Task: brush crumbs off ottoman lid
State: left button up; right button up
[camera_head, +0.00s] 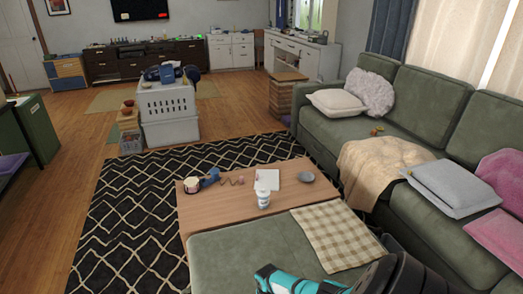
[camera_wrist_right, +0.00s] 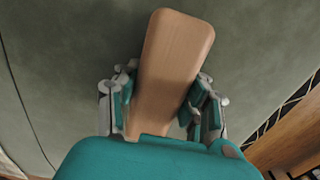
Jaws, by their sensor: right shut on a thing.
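The ottoman's green upholstered lid (camera_head: 232,250) fills the bottom middle of the head view. A beige checked cloth (camera_head: 334,235) lies over its right part. My right gripper (camera_head: 283,281) comes in low from the right over the lid. In the right wrist view, my right gripper (camera_wrist_right: 160,100) is shut on a flat wooden piece with rounded corners, which looks like the brush (camera_wrist_right: 172,55). Green upholstery (camera_wrist_right: 70,55) lies behind it. Any bristles are hidden. I cannot make out crumbs in either view. My left gripper is not in view.
A wooden coffee table (camera_head: 222,225) adjoins the ottoman's far side, with a white cup (camera_head: 263,198), a mug (camera_head: 192,185), a blue item (camera_head: 210,178), a notebook (camera_head: 268,179) and a grey bowl (camera_head: 306,177). The green sofa (camera_head: 330,135) runs along the right.

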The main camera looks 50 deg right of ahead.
jog(key=shift+w+a, duration=0.55)
jog(key=shift+a, duration=0.35)
jog(key=shift+w+a, duration=0.5)
jog(key=shift+a, duration=0.35)
jog(key=shift+w+a, duration=0.55)
jog(key=shift+a, duration=0.35)
jog(key=shift+w+a, duration=0.55)
jog(key=shift+a, duration=0.3)
jog(key=shift+w+a, duration=0.5)
jog(key=shift+a, duration=0.3)
jog(key=shift+w+a, duration=0.55)
jog(key=shift+a, duration=0.3)
jog(key=shift+a, duration=0.1)
jog(key=shift+w+a+b, duration=0.4)
jog(key=shift+w+a, duration=0.2)
jog(key=shift+a, duration=0.35)
jog(key=shift+w+a+b, duration=0.35)
jog(key=shift+w+a, duration=0.2)
jog(key=shift+a, duration=0.35)
